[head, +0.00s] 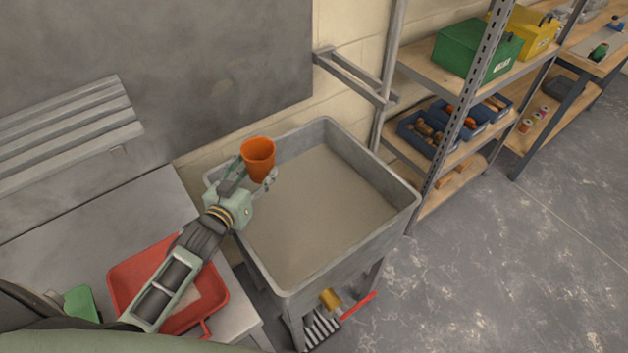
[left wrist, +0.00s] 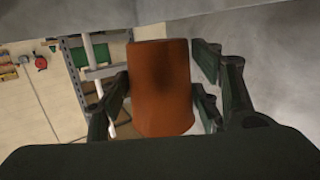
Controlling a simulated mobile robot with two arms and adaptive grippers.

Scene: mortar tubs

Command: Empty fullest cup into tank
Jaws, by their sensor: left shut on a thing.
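My left gripper (head: 254,177) is shut on an orange cup (head: 258,152) and holds it over the left part of the grey tank (head: 402,196). The cup looks roughly upright, and its open mouth faces the head camera. Its inside shows orange, and I cannot make out any contents. The tank is a wide tub on legs with a flat, grey-brown surface inside. In the left wrist view the cup (left wrist: 160,88) sits between the two dark fingers (left wrist: 163,100). My right gripper is not in view.
A red tray (head: 215,300) lies on the grey table (head: 110,235) left of the tank, with a green object (head: 80,303) beside it. A metal shelf (head: 415,70) with a green box (head: 475,48) and blue bins (head: 425,134) stands right of the tank. Open floor lies at right.

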